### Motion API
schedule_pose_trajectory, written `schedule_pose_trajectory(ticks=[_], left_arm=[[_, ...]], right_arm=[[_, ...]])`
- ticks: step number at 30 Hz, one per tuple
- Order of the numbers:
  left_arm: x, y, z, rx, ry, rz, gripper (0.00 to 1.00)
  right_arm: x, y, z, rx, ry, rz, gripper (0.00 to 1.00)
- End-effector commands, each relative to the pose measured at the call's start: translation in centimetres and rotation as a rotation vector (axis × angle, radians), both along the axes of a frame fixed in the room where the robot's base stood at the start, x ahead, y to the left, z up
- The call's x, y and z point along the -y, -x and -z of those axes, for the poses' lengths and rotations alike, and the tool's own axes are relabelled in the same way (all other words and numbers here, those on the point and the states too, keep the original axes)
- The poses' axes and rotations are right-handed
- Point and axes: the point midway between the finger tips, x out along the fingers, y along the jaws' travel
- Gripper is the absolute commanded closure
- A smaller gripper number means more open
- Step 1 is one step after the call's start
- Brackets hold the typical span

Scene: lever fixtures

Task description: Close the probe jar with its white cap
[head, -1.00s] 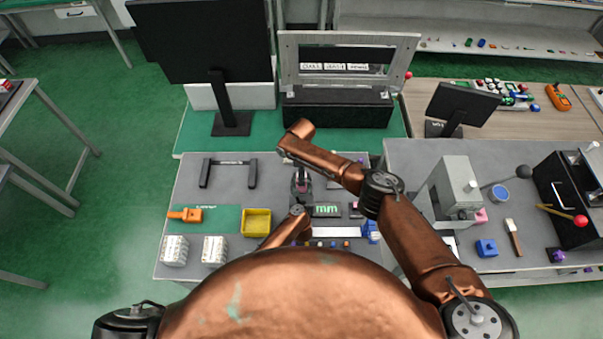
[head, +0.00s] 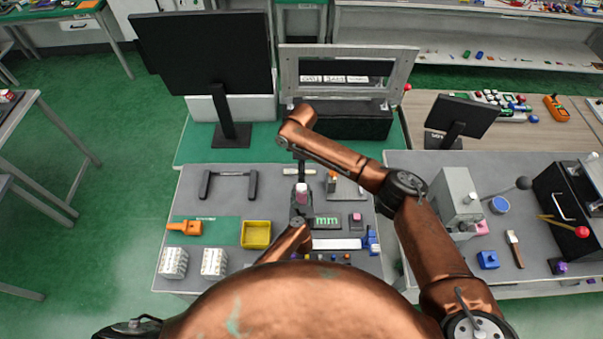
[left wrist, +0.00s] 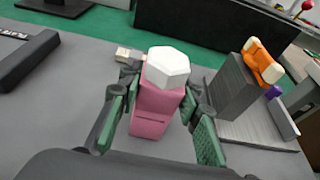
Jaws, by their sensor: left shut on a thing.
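The pink probe jar (left wrist: 152,112) stands upright between the green-padded fingers of my left gripper (left wrist: 160,95), which is shut on it. The white faceted cap (left wrist: 168,66) sits on top of the jar; I cannot tell how tightly it is seated. In the head view, the jar (head: 302,199) and cap (head: 302,187) show small near the table's middle, with my left gripper (head: 301,209) around the jar. My right arm reaches across from the right and ends above and behind the jar. Its gripper (head: 300,167) is a thin dark shape over the cap, its fingers unclear.
A yellow tray (head: 256,234), an orange tool (head: 184,228) and white blocks (head: 214,262) lie to the left. A grey fixture with an orange part (left wrist: 262,62) stands close right of the jar. A black handle bar (head: 229,185) lies at the back left.

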Motion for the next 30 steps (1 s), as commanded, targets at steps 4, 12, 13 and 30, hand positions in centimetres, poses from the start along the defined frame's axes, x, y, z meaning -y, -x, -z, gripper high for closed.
schedule_pose_trajectory(ticks=[4, 12, 13, 30], left_arm=[[0.02, -0.02, -0.04, 0.001, 0.000, 0.000, 1.00], [0.01, -0.02, -0.04, 0.001, 0.000, 0.000, 0.60], [0.01, -0.02, -0.04, 0.001, 0.000, 0.000, 0.58], [0.02, 0.96, -0.12, -0.002, 0.003, -0.001, 0.48]], right_arm=[[0.03, 0.01, -0.18, -0.001, 0.000, 0.000, 0.48], [-0.01, 0.02, -0.14, 0.000, 0.000, 0.000, 0.48], [-0.01, 0.02, -0.14, 0.000, 0.000, 0.000, 0.48], [-0.03, 0.02, -0.12, 0.000, 0.000, -0.001, 0.48]])
